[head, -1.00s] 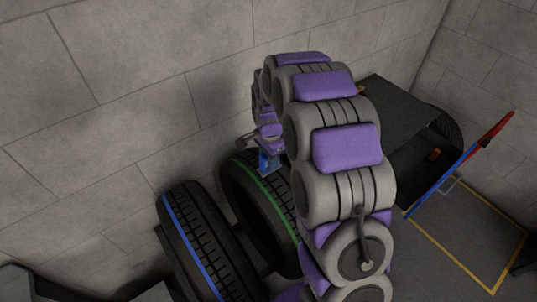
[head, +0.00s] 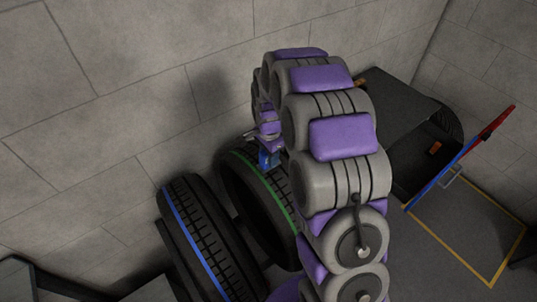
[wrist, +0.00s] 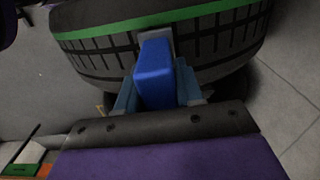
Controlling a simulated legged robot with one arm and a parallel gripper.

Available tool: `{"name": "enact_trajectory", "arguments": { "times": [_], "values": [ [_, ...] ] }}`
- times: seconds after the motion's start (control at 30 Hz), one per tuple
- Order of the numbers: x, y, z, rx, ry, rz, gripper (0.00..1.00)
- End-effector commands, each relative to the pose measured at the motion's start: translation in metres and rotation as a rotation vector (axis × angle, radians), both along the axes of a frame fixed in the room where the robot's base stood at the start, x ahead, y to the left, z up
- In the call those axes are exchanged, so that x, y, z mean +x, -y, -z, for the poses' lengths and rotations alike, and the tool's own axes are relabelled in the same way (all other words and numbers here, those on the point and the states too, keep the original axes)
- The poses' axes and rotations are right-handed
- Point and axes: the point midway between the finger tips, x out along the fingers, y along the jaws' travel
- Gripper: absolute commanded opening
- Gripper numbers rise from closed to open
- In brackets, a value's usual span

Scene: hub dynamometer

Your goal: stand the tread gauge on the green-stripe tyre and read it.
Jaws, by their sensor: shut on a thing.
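The green-stripe tyre (head: 237,190) stands upright beside the blue-stripe tyre, and it fills the top of the wrist view (wrist: 90,45). The blue tread gauge (wrist: 154,75) is held between the fingers of my gripper (wrist: 160,98). Its far end, with a grey tip, overlaps the tread just below the green stripe; I cannot tell whether it touches. In the head view the gauge (head: 266,159) is small and sits at the top of the green-stripe tyre, partly behind my arm. No reading shows on the gauge.
The blue-stripe tyre (head: 197,237) stands to the left. A grey wall rises behind. At the right are a dark bench (head: 405,100), a red and blue bar (head: 470,150) and a yellow floor outline (head: 470,262). Floor beside the tyre is clear.

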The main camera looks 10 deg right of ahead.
Motion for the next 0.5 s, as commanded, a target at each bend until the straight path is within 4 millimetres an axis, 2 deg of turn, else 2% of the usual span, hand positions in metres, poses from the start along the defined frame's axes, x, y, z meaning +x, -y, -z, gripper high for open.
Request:
{"name": "enact_trajectory", "arguments": {
  "times": [0.5],
  "values": [
    [-0.0001,0.0000,0.0058,0.000,0.000,0.000,0.00]
  ]
}}
